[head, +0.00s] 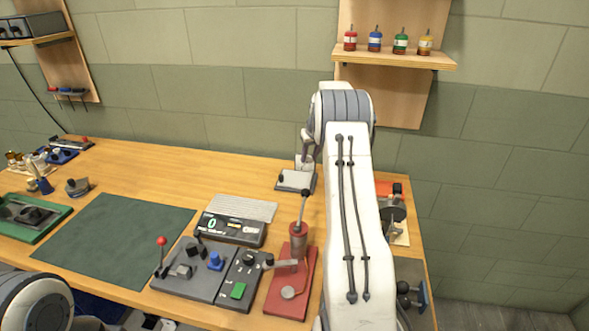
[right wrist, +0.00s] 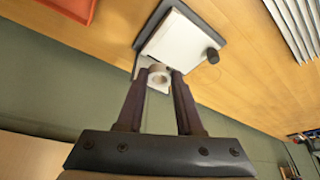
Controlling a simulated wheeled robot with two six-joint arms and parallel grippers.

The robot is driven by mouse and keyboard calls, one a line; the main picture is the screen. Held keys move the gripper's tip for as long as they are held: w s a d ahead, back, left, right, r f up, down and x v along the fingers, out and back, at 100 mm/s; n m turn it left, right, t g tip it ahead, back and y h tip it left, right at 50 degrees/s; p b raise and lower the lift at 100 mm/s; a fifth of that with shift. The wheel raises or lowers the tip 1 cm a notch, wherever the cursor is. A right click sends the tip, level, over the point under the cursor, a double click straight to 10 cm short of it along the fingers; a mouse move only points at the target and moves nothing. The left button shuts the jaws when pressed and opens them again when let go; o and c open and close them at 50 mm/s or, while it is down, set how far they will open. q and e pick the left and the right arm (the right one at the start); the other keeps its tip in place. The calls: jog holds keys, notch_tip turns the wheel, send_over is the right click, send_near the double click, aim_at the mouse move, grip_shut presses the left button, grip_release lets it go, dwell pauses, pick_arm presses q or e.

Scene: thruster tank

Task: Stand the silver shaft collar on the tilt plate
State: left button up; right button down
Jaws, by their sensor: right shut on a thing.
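My right gripper (right wrist: 160,78) is shut on the silver shaft collar (right wrist: 157,69), a small pale ring held between the fingertips. The tilt plate (right wrist: 180,42) is a pale square plate on a dark base with a dark knob at one side. In the right wrist view the collar overlaps the plate's near edge; I cannot tell whether they touch. In the head view the tilt plate (head: 294,181) stands toward the back of the bench, with my right gripper (head: 304,164) just above and behind its right part. The collar is not clear there. My left gripper is out of view.
A red lever press (head: 290,294), control panels (head: 192,270) and a counter display (head: 232,229) stand in front of the plate. A dark green mat (head: 115,238) lies to the left. The bench (head: 190,170) is clear left of the plate. My right arm hides part of the right side.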

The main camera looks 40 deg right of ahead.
jog(key=p, duration=0.2)
send_over(293, 175)
jog(key=s, duration=0.1)
jog(key=f, duration=0.3)
jog(key=shift+s+a+f, duration=0.2)
jog(key=shift+a+f, duration=0.05)
jog(key=shift+a, duration=0.1)
notch_tip(293, 175, down, 3)
jog(key=shift+f+p, duration=0.1)
jog(key=shift+p, duration=0.25)
jog(key=shift+f, duration=0.35)
jog(key=shift+f, duration=0.1)
jog(key=shift+f, duration=0.15)
jog(key=c, duration=0.5)
grip_release()
jog(key=shift+c, duration=0.2)
